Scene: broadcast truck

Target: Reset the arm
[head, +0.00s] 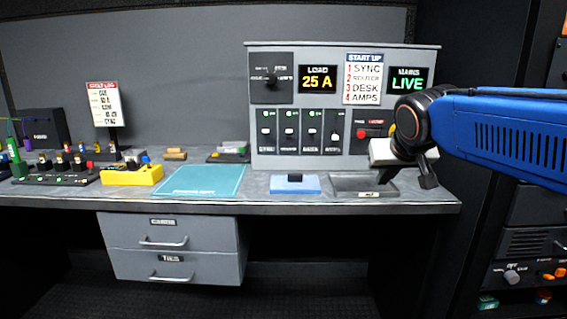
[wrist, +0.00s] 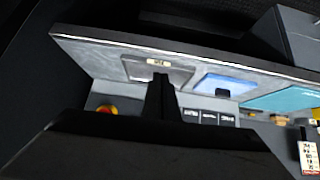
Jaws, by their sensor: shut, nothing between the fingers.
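My arm (head: 500,130) reaches in from the right in the head view, bent in front of the right side of the grey power panel (head: 345,155). My gripper (head: 386,177) points down over the shallow dark grey tray (head: 350,184) at the desk's right end. In the wrist view my gripper (wrist: 160,82) shows as one dark shape, shut with nothing held, overlapping the tray (wrist: 135,70). I cannot tell whether the tips touch the tray.
A blue block-topped pad (head: 295,184) and a teal mat (head: 200,181) lie left of the tray. The panel carries several switches, a red button (head: 368,133) and lit LOAD and MAINS displays. A yellow box (head: 132,175) stands farther left. A dark equipment rack (head: 530,245) stands at right.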

